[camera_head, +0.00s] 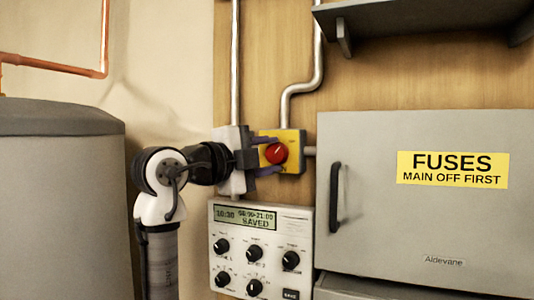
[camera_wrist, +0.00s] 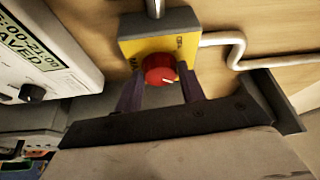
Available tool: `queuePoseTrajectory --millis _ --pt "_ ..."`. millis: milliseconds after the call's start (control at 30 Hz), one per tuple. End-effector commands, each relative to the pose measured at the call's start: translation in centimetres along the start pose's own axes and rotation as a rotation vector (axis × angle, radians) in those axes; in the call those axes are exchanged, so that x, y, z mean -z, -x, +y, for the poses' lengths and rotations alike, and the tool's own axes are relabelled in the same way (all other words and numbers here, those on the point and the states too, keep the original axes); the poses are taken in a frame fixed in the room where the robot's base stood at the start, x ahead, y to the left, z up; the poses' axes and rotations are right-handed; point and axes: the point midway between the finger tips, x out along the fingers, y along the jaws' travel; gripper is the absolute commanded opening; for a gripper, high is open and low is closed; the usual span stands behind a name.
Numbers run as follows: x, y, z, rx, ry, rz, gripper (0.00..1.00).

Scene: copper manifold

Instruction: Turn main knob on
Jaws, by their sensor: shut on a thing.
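The main knob (camera_head: 276,153) is a round red knob on a yellow plate (camera_head: 293,138) fixed to the wooden wall panel. In the wrist view the red knob (camera_wrist: 159,69) has a small white mark on its face, and part of the lettering on the yellow plate (camera_wrist: 129,48) is covered. My gripper (camera_head: 268,155) reaches in from the left, and its dark purple fingers stand on either side of the knob. In the wrist view my gripper (camera_wrist: 158,88) is shut on the knob.
Below is a control panel (camera_head: 262,217) with several black dials and a display reading "SAVED". A grey fuse cabinet (camera_head: 430,240) with a black handle (camera_head: 335,195) stands at right. A metal conduit (camera_head: 301,88) runs above the knob, and a grey tank (camera_head: 60,200) stands at left.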

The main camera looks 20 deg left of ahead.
Motion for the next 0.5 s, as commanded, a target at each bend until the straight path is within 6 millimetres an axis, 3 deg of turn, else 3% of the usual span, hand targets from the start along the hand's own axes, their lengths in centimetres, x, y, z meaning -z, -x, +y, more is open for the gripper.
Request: queuePoseTrajectory --millis 500 --pt "0.07 -0.04 -0.16 -0.054 -0.130 0.000 0.16"
